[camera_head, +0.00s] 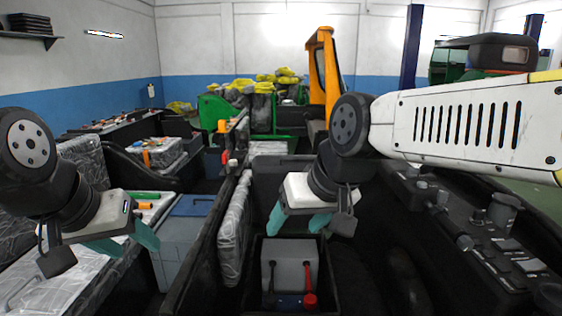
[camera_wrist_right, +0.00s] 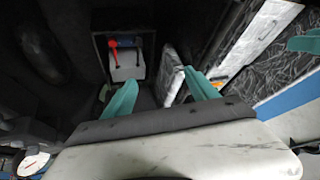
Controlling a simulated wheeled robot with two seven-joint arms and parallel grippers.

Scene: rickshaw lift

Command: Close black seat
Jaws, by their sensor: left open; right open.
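The seat (camera_head: 236,228), a hinged pad with a grey-and-black mottled face, stands raised on edge left of an open compartment (camera_head: 335,290). The seat also shows edge-on in the right wrist view (camera_wrist_right: 170,76), between my right gripper's fingers. My right gripper (camera_head: 296,224) is open and empty, above the compartment and to the right of the raised seat; its teal fingers also show in the right wrist view (camera_wrist_right: 163,93). I cannot tell whether a finger touches the seat. My left gripper (camera_head: 127,243) is open and empty at the left, over the bench beside the grey-blue box.
A grey battery (camera_head: 289,258) with red and black leads sits in the compartment. A grey-blue box (camera_head: 183,245) stands left of the dark divider. Engine parts (camera_head: 490,240) lie at the right. A green cart (camera_head: 215,110) with sacks stands behind.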

